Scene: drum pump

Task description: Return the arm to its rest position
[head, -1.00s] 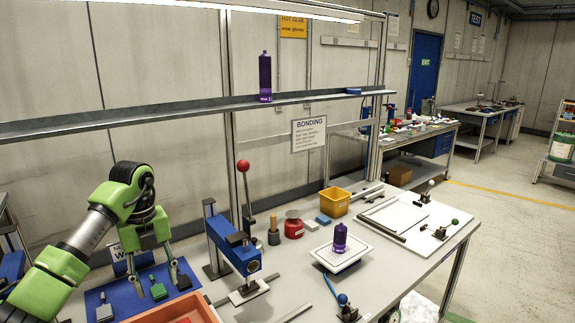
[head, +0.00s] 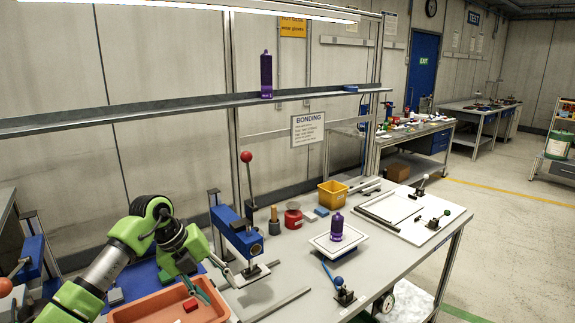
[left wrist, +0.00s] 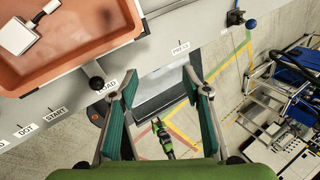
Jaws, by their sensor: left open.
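My left arm comes in from the left in the head view. Its gripper (head: 216,282) hangs over the orange tray (head: 140,314) near the blue press and holds nothing. My right gripper does not show in the head view.
A blue arbor press (head: 240,238) with a red-knobbed lever stands beside the left gripper. A yellow bin (head: 333,194) stands further back.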

